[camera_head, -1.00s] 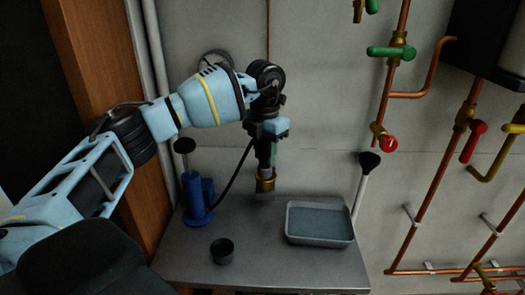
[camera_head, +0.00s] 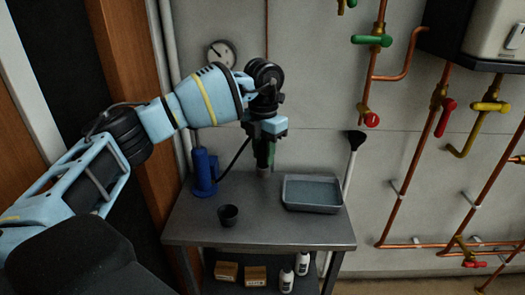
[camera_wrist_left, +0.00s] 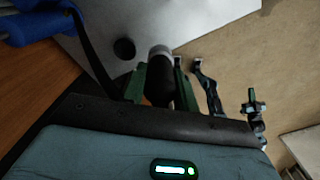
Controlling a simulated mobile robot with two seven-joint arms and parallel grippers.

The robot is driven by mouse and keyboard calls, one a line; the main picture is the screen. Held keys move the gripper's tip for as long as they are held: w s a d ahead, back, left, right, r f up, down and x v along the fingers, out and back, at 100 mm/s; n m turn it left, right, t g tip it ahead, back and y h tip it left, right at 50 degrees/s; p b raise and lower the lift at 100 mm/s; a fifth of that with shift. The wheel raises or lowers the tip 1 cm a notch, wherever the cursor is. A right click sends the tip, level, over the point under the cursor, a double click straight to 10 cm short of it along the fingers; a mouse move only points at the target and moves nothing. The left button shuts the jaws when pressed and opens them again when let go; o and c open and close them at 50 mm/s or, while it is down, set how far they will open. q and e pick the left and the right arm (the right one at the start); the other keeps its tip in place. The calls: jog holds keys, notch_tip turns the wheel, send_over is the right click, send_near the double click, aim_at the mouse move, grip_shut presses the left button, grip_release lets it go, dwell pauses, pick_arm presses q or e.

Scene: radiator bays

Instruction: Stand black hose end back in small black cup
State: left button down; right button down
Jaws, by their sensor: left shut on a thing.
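My left gripper (camera_head: 264,165) points down over the back of the metal bench. It is shut on the black hose end (camera_wrist_left: 158,80), which sits between the green fingers in the left wrist view and has a pale grey tip. The black hose (camera_head: 236,157) curves from the gripper towards the blue pump (camera_head: 204,172). The small black cup (camera_head: 228,215) stands upright on the bench, left of and nearer than the gripper. It also shows in the left wrist view (camera_wrist_left: 124,48), beside the hose end and apart from it. My right gripper does not show clearly.
A grey tray (camera_head: 312,194) lies on the bench, right of the gripper. A black-headed plunger (camera_head: 355,143) stands behind it. Brown boxes (camera_head: 227,271) and white bottles (camera_head: 287,281) are on the lower shelf. Copper pipes with valves run along the right wall.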

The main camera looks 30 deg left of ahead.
pick_arm(q)
jog(key=shift+s+d, duration=0.1)
jog(key=shift+s, duration=0.1)
jog(key=m, duration=0.2)
jog(key=d, duration=0.1)
jog(key=shift+s+f+m, duration=0.25)
jog(key=shift+f+m, duration=0.1)
jog(key=shift+m, duration=0.05)
jog(key=s+d+f+m, duration=0.2)
jog(key=s+d+m, duration=0.3)
jog(key=m, duration=1)
jog(key=s+d+f+m, duration=0.3)
jog(key=s+d+m, duration=0.2)
jog(key=m, duration=1.1)
jog(key=shift+s+d+f, duration=0.15)
jog(key=shift+s+f, duration=0.05)
jog(key=shift+s, duration=0.1)
jog(key=shift+w, duration=0.1)
